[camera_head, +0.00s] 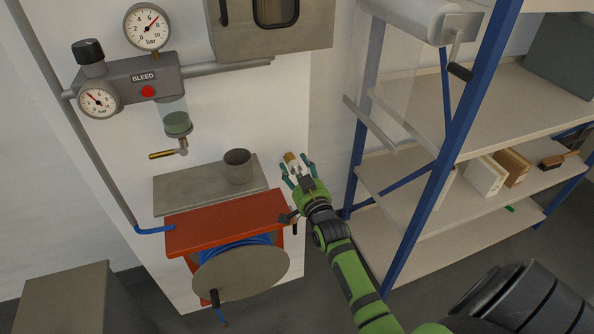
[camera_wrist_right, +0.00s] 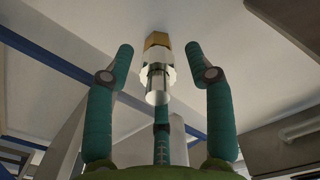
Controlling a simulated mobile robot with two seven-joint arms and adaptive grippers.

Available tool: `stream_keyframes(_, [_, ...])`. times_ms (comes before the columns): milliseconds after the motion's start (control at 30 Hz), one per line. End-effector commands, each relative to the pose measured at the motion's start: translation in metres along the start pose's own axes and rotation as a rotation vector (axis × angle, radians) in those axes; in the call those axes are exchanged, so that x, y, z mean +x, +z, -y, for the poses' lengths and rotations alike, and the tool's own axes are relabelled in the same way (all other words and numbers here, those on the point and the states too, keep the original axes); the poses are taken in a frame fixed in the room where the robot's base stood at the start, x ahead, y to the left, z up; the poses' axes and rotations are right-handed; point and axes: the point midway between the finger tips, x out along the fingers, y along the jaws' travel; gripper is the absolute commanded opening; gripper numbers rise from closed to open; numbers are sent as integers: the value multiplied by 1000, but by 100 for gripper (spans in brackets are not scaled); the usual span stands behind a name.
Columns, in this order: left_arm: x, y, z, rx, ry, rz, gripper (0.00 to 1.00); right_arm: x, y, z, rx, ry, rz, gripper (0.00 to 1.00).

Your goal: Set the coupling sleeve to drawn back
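The coupling, with a brass end (camera_head: 291,158), shows just beyond the fingertips of my right gripper (camera_head: 297,166) in the head view. In the right wrist view the coupling has a brass hex end (camera_wrist_right: 156,41) and a stepped silver body, the sleeve (camera_wrist_right: 156,75). It lies between the two spread teal fingers of my right gripper (camera_wrist_right: 159,62), with gaps on both sides. A third teal finger-like part lies below it. I cannot tell the sleeve's position along the coupling. My left gripper is out of view.
A red hose reel bench (camera_head: 230,222) with blue hose stands left of my right arm. A grey cup (camera_head: 237,166) stands on a grey shelf (camera_head: 180,190). A gauge block marked BLEED (camera_head: 140,80) is on the wall. A blue-framed rack (camera_head: 440,160) stands close on the right.

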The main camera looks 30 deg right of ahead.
Motion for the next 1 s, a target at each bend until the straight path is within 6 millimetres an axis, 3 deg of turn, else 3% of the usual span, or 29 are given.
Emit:
stream_keyframes(267, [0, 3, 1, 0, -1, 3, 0, -16, 3, 0, 1, 1, 6, 54])
stream_keyframes(700, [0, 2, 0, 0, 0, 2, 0, -102, 2, 0, 1, 1, 4, 54])
stream_keyframes(1000, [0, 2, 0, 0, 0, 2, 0, -120, 0, 0, 0, 0, 1, 54])
